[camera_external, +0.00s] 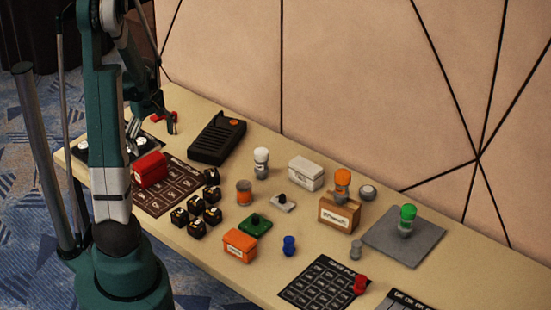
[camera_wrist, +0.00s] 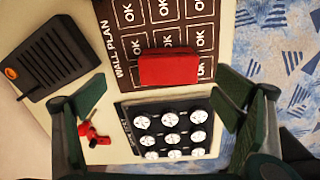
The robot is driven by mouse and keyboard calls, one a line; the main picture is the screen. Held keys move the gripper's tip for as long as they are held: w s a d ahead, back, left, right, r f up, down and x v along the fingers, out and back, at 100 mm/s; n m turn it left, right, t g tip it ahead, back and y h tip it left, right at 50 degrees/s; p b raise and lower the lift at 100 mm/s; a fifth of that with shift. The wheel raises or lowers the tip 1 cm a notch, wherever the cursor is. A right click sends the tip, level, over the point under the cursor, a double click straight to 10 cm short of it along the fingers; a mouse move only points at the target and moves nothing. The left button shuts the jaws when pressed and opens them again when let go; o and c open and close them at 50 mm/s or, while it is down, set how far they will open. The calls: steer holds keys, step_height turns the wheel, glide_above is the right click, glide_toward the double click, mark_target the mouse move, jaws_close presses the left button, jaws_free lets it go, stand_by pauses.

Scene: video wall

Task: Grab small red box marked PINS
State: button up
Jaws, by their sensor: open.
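A small red box (camera_external: 150,169) rests on the dark wall plan sheet (camera_external: 172,196) at the left part of the table, close to my arm. It also shows in the wrist view (camera_wrist: 168,68), upper middle, lying over the OK squares. I cannot read a PINS label on it in either view. My gripper (camera_external: 151,138) hangs just behind the box in the external view. In the wrist view my gripper (camera_wrist: 160,100) is open and empty, with its fingers wide apart at left and right; the box lies between and beyond them.
A black tray of white round pieces (camera_wrist: 170,122) and a red part (camera_wrist: 96,136) lie near the box. A black device (camera_external: 217,138) stands behind. Several black cubes (camera_external: 197,212) stand close to the right. An orange labelled box (camera_external: 240,245) stands farther right.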

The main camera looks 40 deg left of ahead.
mark_target(149, 160)
steer(key=shift+s+a+f+n, duration=0.2)
steer(key=shift+s+a+f, duration=0.1)
steer(key=shift+a+f, duration=0.3)
steer(key=shift+s+a+f+n, duration=0.2)
steer(key=shift+s+a+f, duration=0.1)
steer(key=shift+a+f, duration=0.2)
steer(key=shift+f, duration=1.25)
steer(key=shift+d+f+b, duration=0.1)
steer(key=shift+f+b, duration=0.4)
steer(key=shift+f, duration=2.1)
steer(key=c, duration=1.2)
steer(key=shift+o, duration=0.2)
